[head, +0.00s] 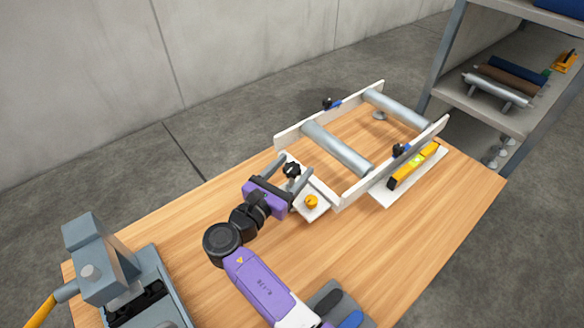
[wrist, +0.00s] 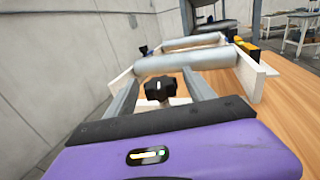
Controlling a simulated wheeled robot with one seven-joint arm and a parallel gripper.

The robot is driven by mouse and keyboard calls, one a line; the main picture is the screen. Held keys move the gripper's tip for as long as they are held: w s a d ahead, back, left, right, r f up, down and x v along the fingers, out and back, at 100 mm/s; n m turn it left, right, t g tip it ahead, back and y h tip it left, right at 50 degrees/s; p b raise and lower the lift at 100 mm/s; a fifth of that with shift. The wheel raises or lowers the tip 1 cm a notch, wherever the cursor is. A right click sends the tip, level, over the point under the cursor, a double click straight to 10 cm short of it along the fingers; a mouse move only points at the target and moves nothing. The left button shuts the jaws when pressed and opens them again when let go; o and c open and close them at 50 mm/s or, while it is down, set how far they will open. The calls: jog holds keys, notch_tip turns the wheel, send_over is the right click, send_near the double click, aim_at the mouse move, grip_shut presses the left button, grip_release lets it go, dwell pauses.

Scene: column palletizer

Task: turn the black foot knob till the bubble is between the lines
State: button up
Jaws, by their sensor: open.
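The black foot knob (head: 291,170) sits at the near end of the roller frame (head: 318,183). It also shows in the wrist view (wrist: 160,88), between the two fingers. My gripper (head: 285,176) is open around the knob, with a finger on each side; I cannot tell whether either touches it. The yellow spirit level (head: 414,166) lies on a white plate (head: 384,197) at the frame's right side. Its greenish vial shows, but the bubble and lines are too small to read.
Two rollers (head: 337,148) span the frame. A grey machine (head: 100,265) stands at the table's left. A shelf (head: 505,110) with rollers is at right.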

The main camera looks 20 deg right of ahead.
grip_shut()
jog(key=shift+f+m+g+h+b, duration=0.2)
jog(key=shift+m+g+h+b, duration=0.4)
jog(key=shift+m+g+b, duration=0.35)
jog(key=shift+m+g+h+b, duration=0.45)
jog(key=shift+g+b, duration=0.1)
jog(key=shift+g, duration=0.5)
jog(key=shift+r+m+g, duration=0.15)
jog(key=shift+m+g, duration=0.15)
jog(key=shift+g, duration=0.1)
grip_release()
